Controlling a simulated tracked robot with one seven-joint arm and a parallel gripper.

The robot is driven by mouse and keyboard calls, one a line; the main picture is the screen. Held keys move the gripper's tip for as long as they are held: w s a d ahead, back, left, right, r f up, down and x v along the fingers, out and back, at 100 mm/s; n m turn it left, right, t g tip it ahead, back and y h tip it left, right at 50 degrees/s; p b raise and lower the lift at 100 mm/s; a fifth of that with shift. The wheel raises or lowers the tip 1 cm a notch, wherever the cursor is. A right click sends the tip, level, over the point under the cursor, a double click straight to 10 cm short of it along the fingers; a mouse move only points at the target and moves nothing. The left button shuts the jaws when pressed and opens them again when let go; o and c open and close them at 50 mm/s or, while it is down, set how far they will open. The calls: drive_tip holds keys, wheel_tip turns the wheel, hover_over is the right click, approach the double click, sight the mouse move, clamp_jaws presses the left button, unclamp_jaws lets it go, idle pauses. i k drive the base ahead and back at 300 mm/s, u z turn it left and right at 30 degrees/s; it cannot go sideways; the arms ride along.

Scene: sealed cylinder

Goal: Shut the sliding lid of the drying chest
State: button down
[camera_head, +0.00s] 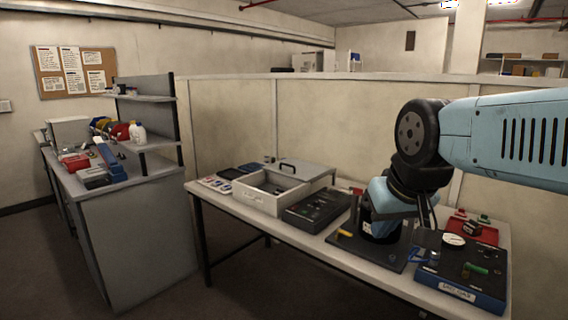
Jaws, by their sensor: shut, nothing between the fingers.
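The drying chest (262,201) is a pale grey box on the table, left of the middle of the view. Its sliding lid (309,169), a flat grey panel with a dark handle (288,168), is slid towards the back right. The front left part of the chest is open, and its inside shows. My gripper (380,230) points down at the end of the blue arm, to the right of the chest and apart from it. It is shut and empty; its fingertips are small and hard to make out.
A dark panel case (317,209) stands right of the chest, close to it. A dark board (366,249) lies beneath my gripper. A blue-edged equipment case (462,274) and red tray (474,232) are at right. Small items lie left of the chest. A partition (230,120) stands behind.

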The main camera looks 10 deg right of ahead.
sight(302, 170)
drive_tip(key=u, duration=0.5)
drive_tip(key=i, duration=1.65)
drive_tip(key=z, duration=0.4)
